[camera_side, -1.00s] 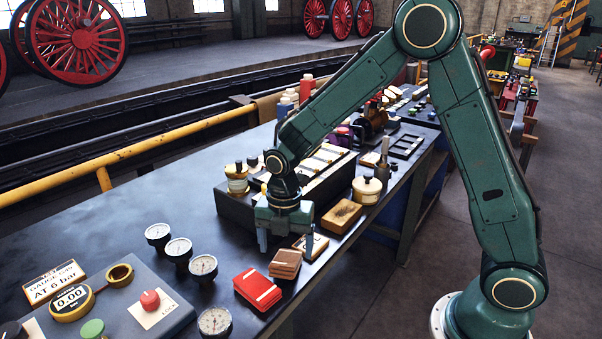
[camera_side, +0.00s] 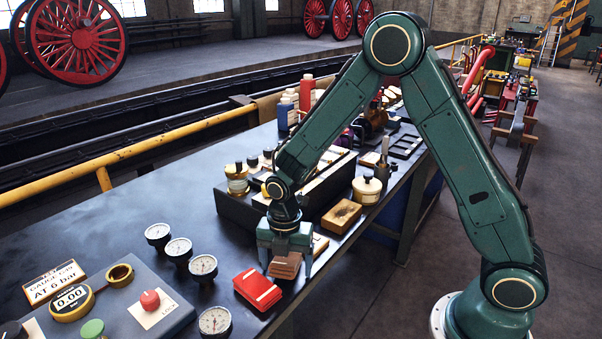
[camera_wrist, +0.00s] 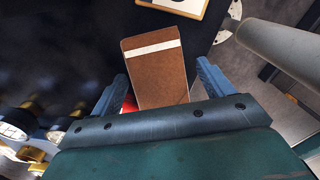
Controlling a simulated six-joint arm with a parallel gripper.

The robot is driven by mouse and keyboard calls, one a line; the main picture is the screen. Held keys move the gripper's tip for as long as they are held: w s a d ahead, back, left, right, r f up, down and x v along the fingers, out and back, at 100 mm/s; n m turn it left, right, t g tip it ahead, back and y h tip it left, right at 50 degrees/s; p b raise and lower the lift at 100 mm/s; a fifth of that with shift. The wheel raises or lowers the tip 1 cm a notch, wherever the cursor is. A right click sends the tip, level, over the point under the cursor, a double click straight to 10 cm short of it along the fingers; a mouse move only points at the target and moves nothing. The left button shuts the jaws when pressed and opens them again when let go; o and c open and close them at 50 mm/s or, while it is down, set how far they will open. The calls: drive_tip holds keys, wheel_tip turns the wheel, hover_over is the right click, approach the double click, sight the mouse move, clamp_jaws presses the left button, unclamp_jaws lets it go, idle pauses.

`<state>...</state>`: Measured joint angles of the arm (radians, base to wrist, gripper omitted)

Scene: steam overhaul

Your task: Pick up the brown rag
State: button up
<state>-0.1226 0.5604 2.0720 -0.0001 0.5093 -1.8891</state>
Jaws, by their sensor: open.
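The brown rag (camera_side: 285,265) is a folded stack with a pale stripe, lying on the dark bench near its front edge. My gripper (camera_side: 287,268) is open right over it, with one finger on either side of the rag in the side view. In the wrist view the rag (camera_wrist: 155,72) shows between and beyond the two blue fingers of my gripper (camera_wrist: 160,85). Whether the fingers touch it I cannot tell. Its upper part is partly hidden by the gripper in the side view.
A red folded rag (camera_side: 258,288) lies just in front and left of the brown one. Pressure gauges (camera_side: 203,266) stand to the left. A wooden block (camera_side: 341,215) and a pale lidded pot (camera_side: 367,188) are behind. The bench's left middle is clear.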

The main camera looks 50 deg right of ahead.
drive_tip(key=c, duration=1.1)
drive_tip(key=shift+c, duration=0.2)
drive_tip(key=shift+r, duration=0.15)
wheel_tip(320, 180, up, 20)
idle(0.5)
